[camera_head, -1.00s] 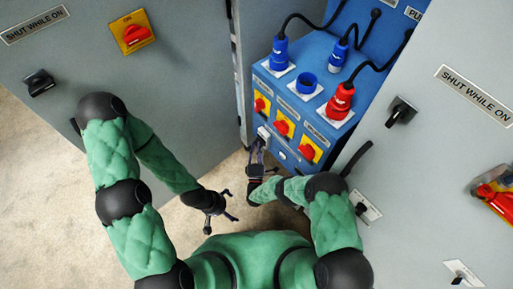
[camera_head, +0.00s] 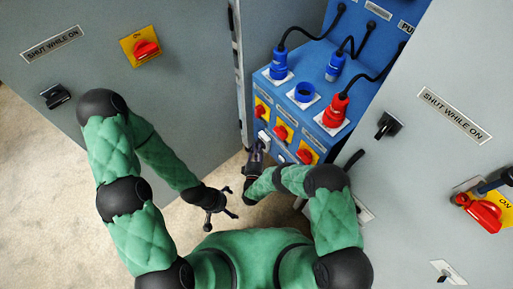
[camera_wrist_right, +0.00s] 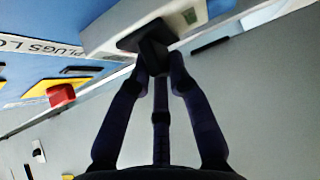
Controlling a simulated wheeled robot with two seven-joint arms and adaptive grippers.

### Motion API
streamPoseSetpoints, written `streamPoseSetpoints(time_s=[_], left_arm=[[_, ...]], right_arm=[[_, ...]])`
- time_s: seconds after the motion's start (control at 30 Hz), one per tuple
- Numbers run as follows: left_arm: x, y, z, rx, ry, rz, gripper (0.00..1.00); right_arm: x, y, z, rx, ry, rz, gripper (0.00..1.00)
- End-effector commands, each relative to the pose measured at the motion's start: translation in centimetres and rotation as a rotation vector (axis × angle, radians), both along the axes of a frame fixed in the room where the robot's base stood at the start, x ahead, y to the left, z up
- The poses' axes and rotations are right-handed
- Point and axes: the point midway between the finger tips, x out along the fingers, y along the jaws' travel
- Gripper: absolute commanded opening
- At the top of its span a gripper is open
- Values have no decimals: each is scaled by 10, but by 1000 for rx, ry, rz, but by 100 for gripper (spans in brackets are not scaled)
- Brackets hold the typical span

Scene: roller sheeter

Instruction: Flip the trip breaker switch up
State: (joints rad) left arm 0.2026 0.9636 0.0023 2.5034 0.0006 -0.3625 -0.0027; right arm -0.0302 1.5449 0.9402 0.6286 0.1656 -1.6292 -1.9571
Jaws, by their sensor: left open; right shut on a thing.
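The trip breaker is a small white housing (camera_head: 264,136) at the lower left of the blue panel's front. In the right wrist view its white housing (camera_wrist_right: 195,14) carries a black switch lever (camera_wrist_right: 153,50). My right gripper (camera_head: 261,146) is at the breaker. In the right wrist view its fingertips (camera_wrist_right: 161,66) are drawn together on the black lever. The lever's exact up or down position cannot be told. My left gripper (camera_head: 232,203) is open and empty over the floor, away from the panel.
The blue panel (camera_head: 291,121) holds red rotary switches on yellow plates, blue plugs (camera_head: 279,64) and a red plug (camera_head: 335,109) with black cables. Grey cabinet doors stand left (camera_head: 90,100) and right (camera_head: 420,150), with black handles. Bare floor (camera_head: 60,200) lies at lower left.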

Motion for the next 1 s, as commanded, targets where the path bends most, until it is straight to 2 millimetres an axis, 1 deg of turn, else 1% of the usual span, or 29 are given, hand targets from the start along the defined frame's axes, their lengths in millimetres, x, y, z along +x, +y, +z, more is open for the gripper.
streamPoseSetpoints(time_s=[0.03,0.23,0.8,0.83,0.87,0.9,0.93,1.0], left_arm=[[0,0,6,0,0,0,100],[0,0,13,0,0,0,100],[0,0,15,0,0,0,100],[0,0,15,0,0,0,100],[0,0,15,0,0,0,100],[0,0,15,0,0,0,100],[0,0,15,0,0,0,100],[0,0,16,0,0,0,100]], right_arm=[[0,0,4,21,16,1,0],[0,0,6,87,62,1,0],[1,0,6,119,85,1,0],[1,0,6,119,85,1,22],[1,0,6,119,85,1,31],[1,0,6,119,85,1,42],[1,0,6,119,85,1,44],[1,0,6,118,86,1,44]])
